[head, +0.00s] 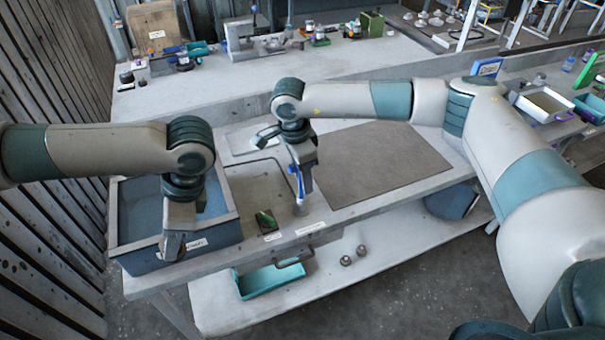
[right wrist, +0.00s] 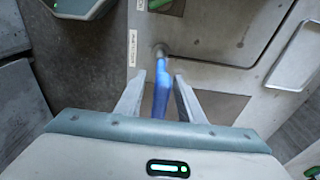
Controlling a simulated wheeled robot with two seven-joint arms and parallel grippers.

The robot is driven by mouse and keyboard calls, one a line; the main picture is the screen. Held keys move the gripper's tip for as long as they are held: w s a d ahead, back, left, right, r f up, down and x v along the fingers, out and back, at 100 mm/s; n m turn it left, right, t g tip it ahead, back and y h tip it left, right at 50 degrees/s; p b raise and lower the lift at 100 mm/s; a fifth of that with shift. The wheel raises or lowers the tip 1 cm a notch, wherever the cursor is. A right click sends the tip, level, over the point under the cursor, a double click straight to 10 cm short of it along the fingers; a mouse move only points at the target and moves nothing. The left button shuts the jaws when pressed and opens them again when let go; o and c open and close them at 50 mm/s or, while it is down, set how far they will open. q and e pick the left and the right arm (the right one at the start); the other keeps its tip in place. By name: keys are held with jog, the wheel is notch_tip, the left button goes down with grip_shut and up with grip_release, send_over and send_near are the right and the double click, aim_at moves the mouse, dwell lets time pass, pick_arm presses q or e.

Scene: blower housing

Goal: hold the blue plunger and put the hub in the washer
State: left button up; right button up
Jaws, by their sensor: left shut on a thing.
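The blue plunger (head: 299,183) stands on the bench, with a round grey end at its foot. My right gripper (head: 304,168) is above it. In the right wrist view the blue plunger (right wrist: 161,88) lies between the two spread fingers of my right gripper (right wrist: 159,88), with narrow gaps at the sides. My left gripper (head: 173,246) points down at the front edge of a blue tub (head: 218,236), which looks like the washer. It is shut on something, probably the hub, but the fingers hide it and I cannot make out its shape.
A small green object (head: 265,220) lies left of the plunger. A dark flat mat (head: 385,160) covers the bench to the right. A teal bin (head: 270,282) and two small round metal parts (head: 346,260) are on the lower shelf. A rear bench (head: 330,65) carries tools.

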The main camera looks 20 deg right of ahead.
grip_shut()
